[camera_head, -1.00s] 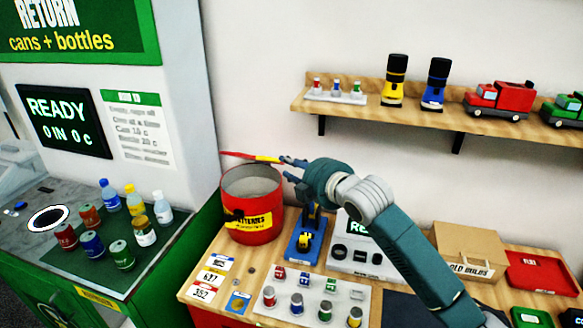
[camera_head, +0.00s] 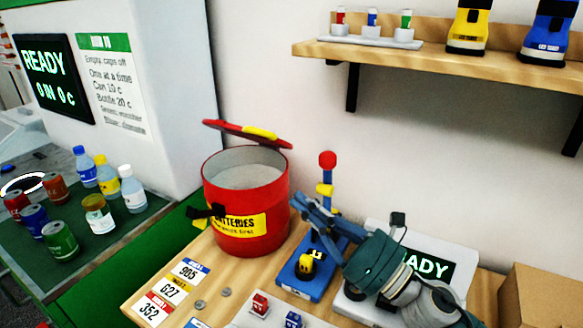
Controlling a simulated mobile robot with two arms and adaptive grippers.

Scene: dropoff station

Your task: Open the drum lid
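The red drum (camera_head: 236,214) stands on the wooden counter with a yellow "BATTERIES" label on its front and a black clasp at its left. Its red lid (camera_head: 275,139) with a yellow grip is raised and tilted up at the drum's back rim, so the mouth is uncovered and a pale grey inside shows. My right gripper (camera_head: 309,217) is to the right of the drum, apart from the lid, in front of the blue lever device. Its fingers look spread, with nothing seen between them. My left gripper is not in view.
The blue device (camera_head: 302,278) with a red-knobbed lever (camera_head: 327,162) stands close by my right gripper. A display unit (camera_head: 436,245) is behind my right arm. Cans and bottles (camera_head: 97,215) stand on the green mat at left. A wall shelf (camera_head: 440,55) hangs above.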

